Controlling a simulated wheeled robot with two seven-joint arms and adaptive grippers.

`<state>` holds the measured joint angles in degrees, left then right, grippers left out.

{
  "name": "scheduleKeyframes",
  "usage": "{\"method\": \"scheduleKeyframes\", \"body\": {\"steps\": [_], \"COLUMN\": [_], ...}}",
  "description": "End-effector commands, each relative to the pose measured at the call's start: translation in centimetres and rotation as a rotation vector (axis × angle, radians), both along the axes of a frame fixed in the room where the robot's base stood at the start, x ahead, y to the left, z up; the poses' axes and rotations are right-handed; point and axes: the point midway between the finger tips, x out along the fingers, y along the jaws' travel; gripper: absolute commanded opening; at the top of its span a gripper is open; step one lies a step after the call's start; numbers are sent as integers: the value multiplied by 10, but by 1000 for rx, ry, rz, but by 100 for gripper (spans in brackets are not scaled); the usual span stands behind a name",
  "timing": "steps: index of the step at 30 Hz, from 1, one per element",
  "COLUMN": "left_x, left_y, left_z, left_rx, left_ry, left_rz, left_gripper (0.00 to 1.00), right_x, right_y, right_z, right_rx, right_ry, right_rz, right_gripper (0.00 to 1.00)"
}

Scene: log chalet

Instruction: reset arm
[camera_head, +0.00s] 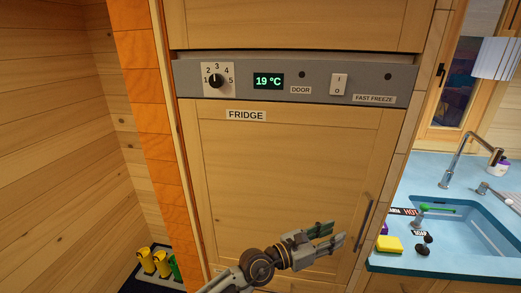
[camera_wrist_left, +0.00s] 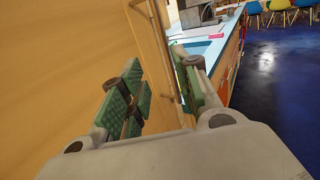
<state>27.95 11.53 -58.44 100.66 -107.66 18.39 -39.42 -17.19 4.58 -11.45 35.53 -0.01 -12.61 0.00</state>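My left gripper (camera_head: 332,238) is in front of the lower part of the wooden fridge door (camera_head: 270,180) in the head view. Its green-padded fingers are spread apart with nothing between them. In the left wrist view the fingers of the left gripper (camera_wrist_left: 165,95) also stand apart and empty. The vertical fridge handle (camera_head: 363,225) is just right of the fingertips in the head view; I cannot tell whether they touch. My right gripper is in neither view.
A control panel (camera_head: 320,83) with a dial (camera_head: 216,80), a 19 °C display (camera_head: 268,82) and a switch (camera_head: 338,85) sits above the door. Boots (camera_head: 161,263) stand at lower left.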

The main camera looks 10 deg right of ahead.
Motion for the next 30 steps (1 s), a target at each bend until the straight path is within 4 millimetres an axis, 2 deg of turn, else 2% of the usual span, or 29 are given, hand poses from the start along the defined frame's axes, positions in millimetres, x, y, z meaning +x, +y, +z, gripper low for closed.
{"method": "scheduleKeyframes", "body": {"steps": [5,8,12,18,23,26,30], "left_x": [4,11,29,60,83,94,103], "left_y": [9,21,52,114,171,209,260], "left_z": [20,40,69,91,89,78,55], "left_rx": [-112,-231,-442,-749,-983,-1123,-1313], "left_ry": [82,170,328,572,762,880,1041], "left_rz": [38,81,166,307,428,510,627], "left_gripper": [32,32,32,32,32,32,32], "right_x": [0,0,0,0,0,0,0], "right_y": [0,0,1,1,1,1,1], "right_z": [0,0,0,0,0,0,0], "right_rx": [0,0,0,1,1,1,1], "right_ry": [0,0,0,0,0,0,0], "right_rz": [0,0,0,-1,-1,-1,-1], "right_gripper": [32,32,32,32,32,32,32]}}
